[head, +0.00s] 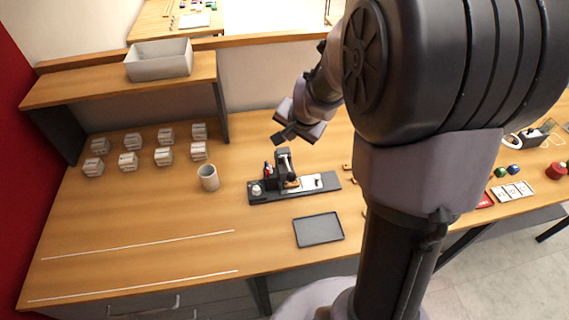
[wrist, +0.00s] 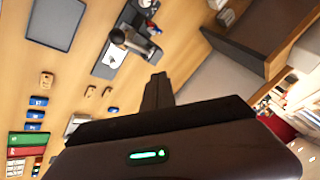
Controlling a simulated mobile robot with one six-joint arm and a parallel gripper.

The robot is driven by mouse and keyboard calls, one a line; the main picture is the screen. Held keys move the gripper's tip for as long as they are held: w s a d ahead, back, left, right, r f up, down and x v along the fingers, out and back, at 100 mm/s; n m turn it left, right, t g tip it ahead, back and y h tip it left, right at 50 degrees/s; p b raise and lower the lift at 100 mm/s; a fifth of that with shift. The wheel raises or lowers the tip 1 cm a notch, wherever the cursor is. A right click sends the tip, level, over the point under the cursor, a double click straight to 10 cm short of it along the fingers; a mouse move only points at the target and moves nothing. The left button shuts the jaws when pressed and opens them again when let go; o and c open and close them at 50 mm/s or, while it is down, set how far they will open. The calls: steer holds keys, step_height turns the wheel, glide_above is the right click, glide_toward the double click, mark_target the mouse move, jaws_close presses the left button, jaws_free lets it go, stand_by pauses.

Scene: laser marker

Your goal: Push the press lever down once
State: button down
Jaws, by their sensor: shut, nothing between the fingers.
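The press (head: 284,168) is a small dark upright device on a dark base plate (head: 335,181) on the wooden table. A pale plate and a whitish knob sit on the same base. In the wrist view the press (wrist: 128,42) lies just beyond my fingertips, with a grey rounded end pointing left. I cannot clearly tell which part is the lever. My gripper (head: 284,136) is shut and empty, above and behind the press, apart from it. Its dark fingers (wrist: 158,82) are together in the wrist view.
A grey cup (head: 208,177) stands left of the press, and a dark tray (head: 319,230) lies in front. Several white blocks (head: 146,148) stand at the left. A raised shelf (head: 110,88) with a grey bin (head: 159,60) is behind. The front left table is mostly clear.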

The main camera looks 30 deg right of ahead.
steer(key=b, duration=0.8)
glide_above(291, 172)
step_height(291, 172, down, 8)
steer(key=shift+w+r, duration=0.1)
steer(key=shift+w, duration=0.05)
steer(key=shift+f, duration=0.35)
steer(key=shift+f+b, duration=0.1)
steer(key=shift+b, duration=0.25)
stand_by(0.7)
steer(key=shift+s+f+b, duration=0.25)
steer(key=shift+b, duration=0.15)
steer(key=shift+s+a+f+b, duration=0.1)
steer(key=shift+s+f+b, duration=0.05)
steer(key=shift+f+b, duration=0.5)
steer(key=shift+s+f+b, duration=0.15)
steer(key=shift+f+b, duration=0.4)
steer(key=shift+b, duration=0.1)
stand_by(1.0)
stand_by(0.5)
steer(key=shift+w+r+p, duration=0.25)
steer(key=shift+r+p, duration=0.5)
steer(key=shift+r, duration=0.05)
steer(key=shift+w+r+p, duration=0.2)
steer(key=shift+r+p, duration=0.55)
steer(key=shift+r, duration=0.05)
